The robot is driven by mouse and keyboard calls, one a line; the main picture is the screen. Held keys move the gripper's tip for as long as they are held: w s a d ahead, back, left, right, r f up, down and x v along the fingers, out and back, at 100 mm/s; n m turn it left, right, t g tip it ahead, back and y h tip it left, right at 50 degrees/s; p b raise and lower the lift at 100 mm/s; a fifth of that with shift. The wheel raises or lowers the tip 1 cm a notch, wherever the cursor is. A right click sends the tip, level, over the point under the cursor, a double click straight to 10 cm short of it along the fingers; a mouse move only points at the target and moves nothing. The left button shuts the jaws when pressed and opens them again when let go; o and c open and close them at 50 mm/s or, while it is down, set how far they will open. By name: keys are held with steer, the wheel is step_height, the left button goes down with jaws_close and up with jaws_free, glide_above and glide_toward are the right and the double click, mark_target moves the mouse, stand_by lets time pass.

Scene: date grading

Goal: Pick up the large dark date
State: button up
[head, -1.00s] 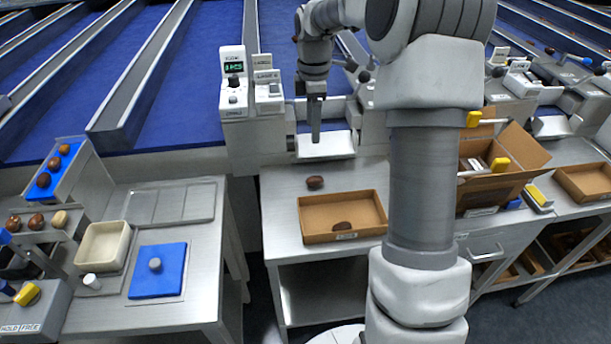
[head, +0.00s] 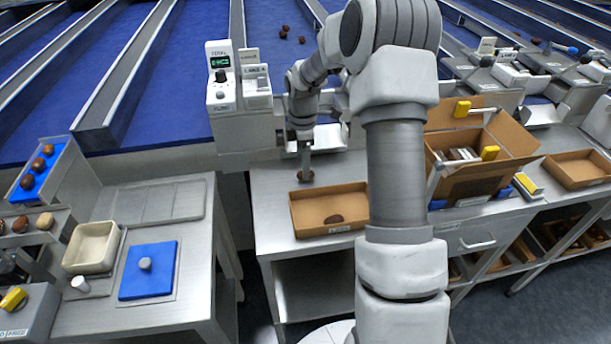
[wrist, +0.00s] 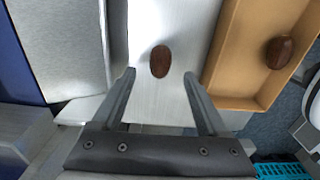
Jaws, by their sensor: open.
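A dark brown date (head: 306,177) lies on the steel table just left of the cardboard tray, and it also shows in the wrist view (wrist: 160,61). My gripper (head: 305,167) hangs low over this date and hides part of it in the head view. In the wrist view my gripper (wrist: 158,74) is open, with the date lined up between its fingers near the tips and nothing gripped. A second dark date (head: 334,219) lies inside the tray and shows at the right of the wrist view (wrist: 279,52).
The cardboard tray (head: 308,230) stands close to the right of the gripper. Behind are a chute and a control box with a green display (head: 220,62). An open carton (head: 510,137) stands farther right. A bench with a blue pad (head: 150,284) is at left.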

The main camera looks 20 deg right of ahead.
step_height(320, 180, down, 4)
steer(key=shift+d+r, duration=0.1)
steer(key=shift+r, duration=0.1)
steer(key=shift+c, duration=0.2)
steer(key=c, duration=0.8)
steer(key=shift+r, duration=0.1)
